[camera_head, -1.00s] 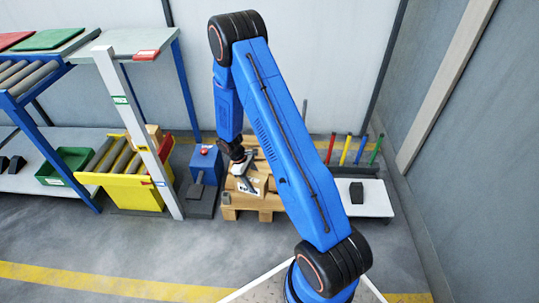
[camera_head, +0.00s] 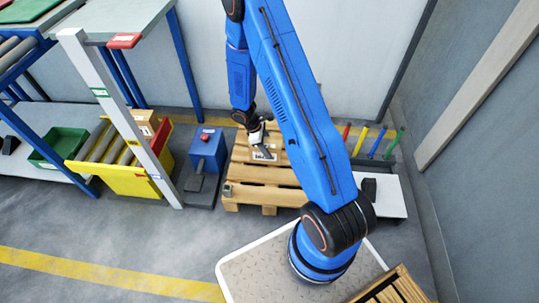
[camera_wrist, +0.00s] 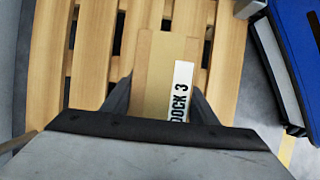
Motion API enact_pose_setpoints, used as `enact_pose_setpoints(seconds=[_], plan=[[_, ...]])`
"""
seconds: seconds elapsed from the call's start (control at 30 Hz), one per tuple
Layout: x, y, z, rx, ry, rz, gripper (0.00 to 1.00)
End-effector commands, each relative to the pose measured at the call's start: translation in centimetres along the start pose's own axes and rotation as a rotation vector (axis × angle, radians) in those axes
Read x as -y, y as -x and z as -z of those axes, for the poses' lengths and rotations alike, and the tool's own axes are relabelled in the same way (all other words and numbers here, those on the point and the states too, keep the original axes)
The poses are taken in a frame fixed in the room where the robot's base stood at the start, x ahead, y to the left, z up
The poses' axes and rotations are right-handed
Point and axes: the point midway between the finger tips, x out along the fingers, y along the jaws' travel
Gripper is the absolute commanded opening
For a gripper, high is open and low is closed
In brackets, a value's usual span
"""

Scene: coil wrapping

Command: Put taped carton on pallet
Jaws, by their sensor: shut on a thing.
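My gripper (camera_head: 257,138) is shut on a small brown carton (camera_head: 268,153) above the back part of the wooden pallet (camera_head: 245,190). In the wrist view the carton (camera_wrist: 151,75) sits between my two dark fingers (camera_wrist: 161,102). A white label reading "DOCK 3" (camera_wrist: 181,92) faces the camera. Bare slats of the pallet (camera_wrist: 92,50) lie behind the carton. I cannot tell whether the carton touches the slats.
A blue box with a red button (camera_head: 207,150) stands left of the pallet. Beyond it are a yellow roller bin (camera_head: 130,182) and a white post (camera_head: 115,110).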

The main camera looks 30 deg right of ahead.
Motion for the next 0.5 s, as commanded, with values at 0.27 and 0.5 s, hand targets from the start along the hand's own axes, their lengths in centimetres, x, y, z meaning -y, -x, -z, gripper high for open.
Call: enact_pose_setpoints(seconds=[0.27,0.5], plan=[[-0.1,-1.4,0.6,0.000,-0.001,0.000,0.13],[0.0,-3.7,1.6,0.001,0.001,0.001,0.13]])
